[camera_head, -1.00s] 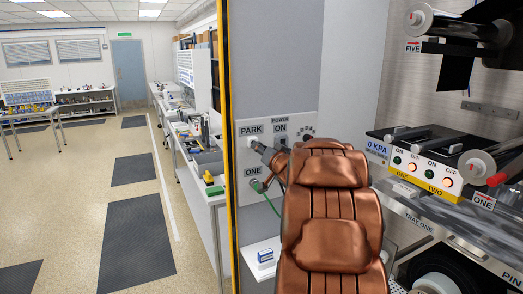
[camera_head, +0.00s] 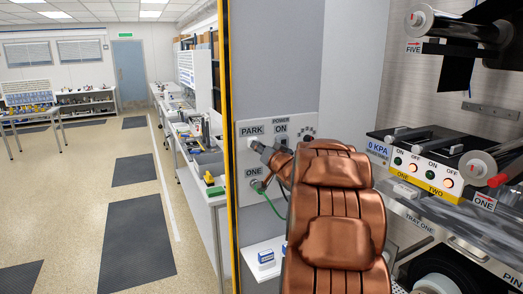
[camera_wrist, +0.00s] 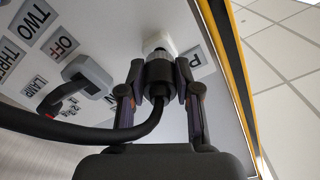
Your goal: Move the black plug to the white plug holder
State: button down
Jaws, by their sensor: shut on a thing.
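My gripper (camera_wrist: 160,88) is shut on the black plug (camera_wrist: 158,76) in the wrist view, one finger on each side of it. A thick black cable (camera_wrist: 100,134) bends away from the plug to the left. The plug's far end lines up with the white plug holder (camera_wrist: 158,43) on the panel and appears to meet it; how deep it sits is hidden. In the head view my gripper (camera_head: 256,146) is at the panel just under the PARK label, and the holder and plug are mostly covered by it.
The panel (camera_head: 244,211) also carries a ONE socket (camera_head: 256,184) with a green cable (camera_head: 271,206), below my gripper, and a round knob (camera_head: 308,133) to the right. Small blue-and-white box (camera_head: 266,257) below.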

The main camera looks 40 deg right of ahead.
jog(key=shift+x, duration=0.95)
jog(key=c, duration=0.7)
grip_release()
jog(key=shift+v, duration=6.1)
